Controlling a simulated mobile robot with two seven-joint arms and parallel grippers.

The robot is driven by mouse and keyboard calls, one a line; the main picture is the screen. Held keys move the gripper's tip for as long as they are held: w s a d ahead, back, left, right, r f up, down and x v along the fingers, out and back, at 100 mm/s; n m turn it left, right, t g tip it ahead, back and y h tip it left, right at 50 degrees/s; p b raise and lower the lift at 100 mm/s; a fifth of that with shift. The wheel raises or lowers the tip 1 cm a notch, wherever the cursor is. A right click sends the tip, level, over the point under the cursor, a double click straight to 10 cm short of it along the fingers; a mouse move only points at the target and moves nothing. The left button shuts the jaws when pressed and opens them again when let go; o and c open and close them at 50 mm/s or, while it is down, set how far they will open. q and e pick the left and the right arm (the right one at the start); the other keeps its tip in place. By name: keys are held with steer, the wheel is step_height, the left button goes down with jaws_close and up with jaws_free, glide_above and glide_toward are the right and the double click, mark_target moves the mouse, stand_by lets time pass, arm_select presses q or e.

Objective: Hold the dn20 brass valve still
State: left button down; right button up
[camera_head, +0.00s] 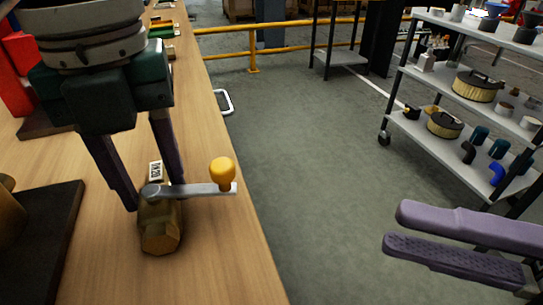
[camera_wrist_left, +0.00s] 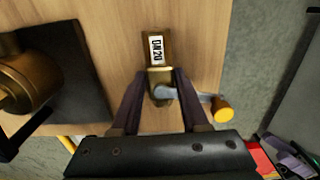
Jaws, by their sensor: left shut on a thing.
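The dn20 brass valve (camera_head: 161,232) sits on the wooden bench near its right edge. It has a hexagonal brass body, a white DN20 label (camera_head: 155,170), and a grey lever with a yellow knob (camera_head: 222,171) pointing right past the bench edge. The valve also shows in the left wrist view (camera_wrist_left: 157,76). My left gripper (camera_head: 154,197) comes down from above and is shut on the valve, one finger on each side; it also shows in the left wrist view (camera_wrist_left: 161,85). My right gripper (camera_head: 397,229) is over the floor, empty, with a gap between its purple fingers.
A dark plate (camera_head: 62,225) with a larger brass part (camera_wrist_left: 35,80) lies left of the valve. Red items (camera_head: 20,52) are farther back on the bench. A shelf cart (camera_head: 440,80) with filters and fittings stands at the right. The floor between is clear.

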steer(key=shift+o, duration=0.3)
steer(key=w+a+f+m+t+h, duration=0.2)
steer(key=f+h, duration=0.4)
steer(key=f, duration=0.4)
steer(key=shift+w+a+t, duration=0.2)
steer(key=shift+w+t, duration=0.1)
steer(key=shift+w, duration=0.45)
step_height(320, 180, down, 4)
steer(key=w+t+h, duration=0.2)
steer(key=h, duration=0.3)
step_height(320, 180, up, 8)
steer(key=s+m+t+h, duration=0.3)
steer(key=t+h, duration=0.1)
steer(key=h, duration=0.7)
steer(key=n+t+y, duration=0.2)
steer(key=n, duration=0.5)
glide_toward(227, 160)
steer(key=shift+w+d+f, duration=0.15)
steer(key=shift+w+f, duration=0.15)
steer(key=shift+w+r, duration=0.15)
steer(key=x, duration=1.1)
steer(key=shift+w, duration=0.3)
